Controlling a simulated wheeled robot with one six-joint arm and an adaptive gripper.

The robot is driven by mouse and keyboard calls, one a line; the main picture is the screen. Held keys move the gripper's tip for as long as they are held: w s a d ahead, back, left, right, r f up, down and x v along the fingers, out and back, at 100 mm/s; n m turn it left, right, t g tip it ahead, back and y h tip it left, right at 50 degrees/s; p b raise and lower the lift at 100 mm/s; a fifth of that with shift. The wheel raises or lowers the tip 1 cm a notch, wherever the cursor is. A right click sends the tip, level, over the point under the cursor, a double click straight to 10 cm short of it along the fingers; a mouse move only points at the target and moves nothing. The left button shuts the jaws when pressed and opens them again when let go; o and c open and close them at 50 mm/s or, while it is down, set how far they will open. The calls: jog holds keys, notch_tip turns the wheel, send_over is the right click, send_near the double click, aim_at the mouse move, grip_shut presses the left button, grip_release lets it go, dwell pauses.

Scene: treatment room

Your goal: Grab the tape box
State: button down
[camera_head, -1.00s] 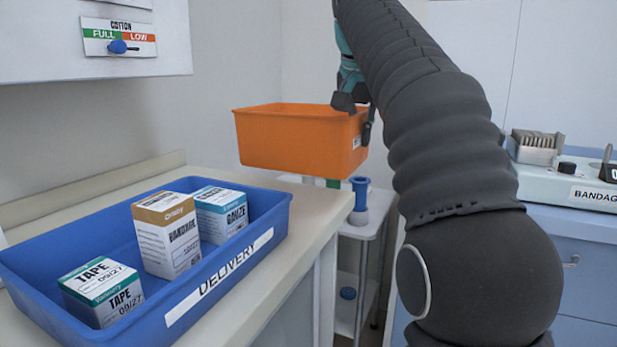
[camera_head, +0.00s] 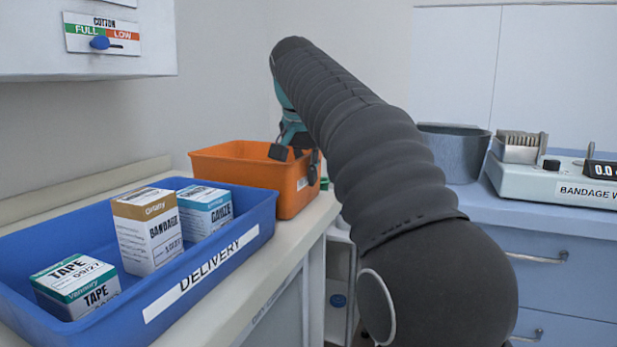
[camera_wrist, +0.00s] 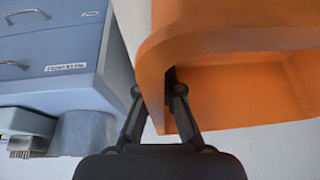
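The tape box (camera_head: 75,286) is white with a teal band and lies in the near left part of the blue DELIVERY tray (camera_head: 215,268). A taller brown-topped bandage box (camera_head: 148,231) and a blue-and-white gauze box (camera_head: 205,212) stand beyond it in the same tray. My gripper (camera_head: 293,155) is well away from the tape box, at the rim of an orange bin (camera_head: 297,195). In the wrist view my gripper (camera_wrist: 157,92) has one finger on each side of the bin's wall (camera_wrist: 215,28), shut on it.
The pale counter (camera_head: 290,248) carries the tray, with the bin close behind its far end. A cotton level sign (camera_head: 103,36) is on the cabinet above. On the right, a blue drawer unit (camera_head: 560,262) bears a grey bowl (camera_head: 452,150) and a bandage scale (camera_head: 560,185).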

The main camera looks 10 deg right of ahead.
jog(key=c, duration=1.3)
grip_release()
jog(key=shift+f, duration=0.1)
jog(key=shift+p+v, duration=1.5)
jog(key=shift+v, duration=4.6)
jog(key=shift+d, duration=0.1)
